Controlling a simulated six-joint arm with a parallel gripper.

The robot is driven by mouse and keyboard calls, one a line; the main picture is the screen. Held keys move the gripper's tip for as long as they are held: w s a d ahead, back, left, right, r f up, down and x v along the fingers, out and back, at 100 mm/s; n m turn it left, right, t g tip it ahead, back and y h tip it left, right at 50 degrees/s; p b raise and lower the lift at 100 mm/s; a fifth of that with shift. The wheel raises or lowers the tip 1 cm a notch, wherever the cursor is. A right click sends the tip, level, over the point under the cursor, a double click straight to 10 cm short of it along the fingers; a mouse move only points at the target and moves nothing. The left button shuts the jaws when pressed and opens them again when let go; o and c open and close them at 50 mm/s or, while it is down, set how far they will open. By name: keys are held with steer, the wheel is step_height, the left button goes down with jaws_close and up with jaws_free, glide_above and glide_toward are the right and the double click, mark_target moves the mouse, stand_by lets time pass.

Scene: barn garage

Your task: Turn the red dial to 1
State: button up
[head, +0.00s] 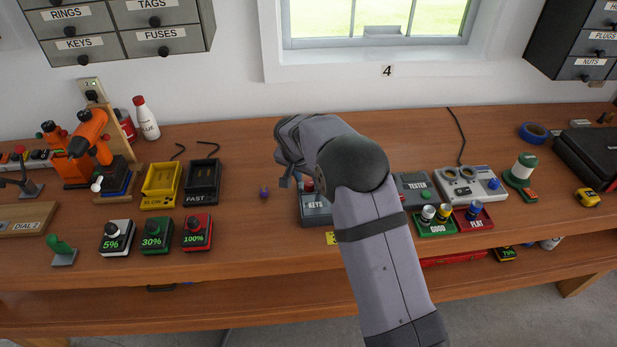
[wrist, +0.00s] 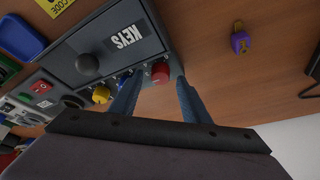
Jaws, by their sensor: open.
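The red dial (wrist: 160,72) sits on the end of a grey box labelled KEYS (wrist: 112,38), beside a blue dial and a yellow dial (wrist: 101,94). My gripper (wrist: 159,80) is open in the wrist view, with one blue-grey finger on each side of the red dial. I cannot tell whether the fingers touch it. The dial's number marks are not readable. In the head view the KEYS box (head: 317,216) stands on the bench and my arm hides much of it. A small part of the red dial (head: 307,185) shows there.
A small purple key-like item (wrist: 239,41) lies on bare bench beside the box; it also shows in the head view (head: 264,192). A grey tester (head: 413,188) and a green tray marked GOOD (head: 436,229) stand right of my arm. Yellow and black bins stand left.

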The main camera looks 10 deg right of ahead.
steer(key=shift+w+d+f, duration=0.15)
steer(key=shift+w+f, duration=0.05)
steer(key=shift+f, duration=0.4)
steer(key=c, duration=1)
steer(key=shift+c, duration=0.2)
